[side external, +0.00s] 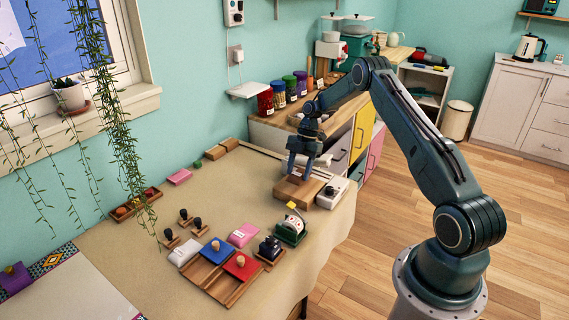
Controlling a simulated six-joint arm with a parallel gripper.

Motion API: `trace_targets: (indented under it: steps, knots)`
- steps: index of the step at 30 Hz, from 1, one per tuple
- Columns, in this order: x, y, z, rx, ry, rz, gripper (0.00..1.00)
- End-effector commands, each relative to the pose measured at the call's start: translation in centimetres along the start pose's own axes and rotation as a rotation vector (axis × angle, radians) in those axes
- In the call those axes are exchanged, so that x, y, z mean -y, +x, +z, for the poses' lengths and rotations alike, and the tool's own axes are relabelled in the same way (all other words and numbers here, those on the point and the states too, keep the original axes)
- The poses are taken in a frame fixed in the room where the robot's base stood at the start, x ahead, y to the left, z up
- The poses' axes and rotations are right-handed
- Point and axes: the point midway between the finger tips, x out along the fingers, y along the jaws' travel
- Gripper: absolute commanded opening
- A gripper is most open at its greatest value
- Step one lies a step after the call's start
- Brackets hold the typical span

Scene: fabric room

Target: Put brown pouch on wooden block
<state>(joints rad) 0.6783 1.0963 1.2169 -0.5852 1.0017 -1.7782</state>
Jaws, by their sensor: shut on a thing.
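My gripper (299,174) points down over the wooden block (284,192) near the right end of the cloth-covered table. Its fingers are shut on a small brownish thing that I take to be the brown pouch (298,180). The fingers and the low viewing detail hide most of the pouch. It is at or just above the top of the block; I cannot tell whether it touches. The block lies flat, and its front left part is bare.
A white device (332,193) stands close right of the block. A green tape-like dispenser (291,229), a black stamp tool (270,248) and a wooden tray (217,280) with blue and red pads lie in front. Brown boxes (221,149) sit at the back edge.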

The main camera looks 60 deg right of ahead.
Motion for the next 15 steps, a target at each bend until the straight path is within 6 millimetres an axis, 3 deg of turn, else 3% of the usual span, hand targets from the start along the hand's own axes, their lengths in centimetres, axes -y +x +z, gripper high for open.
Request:
trace_targets:
  steps: [9,15]
  knots:
    - [0.0,3.1,1.2,0.0,0.0,-0.001,0.26]
    - [0.0,3.3,1.4,0.0,-0.001,0.0,0.26]
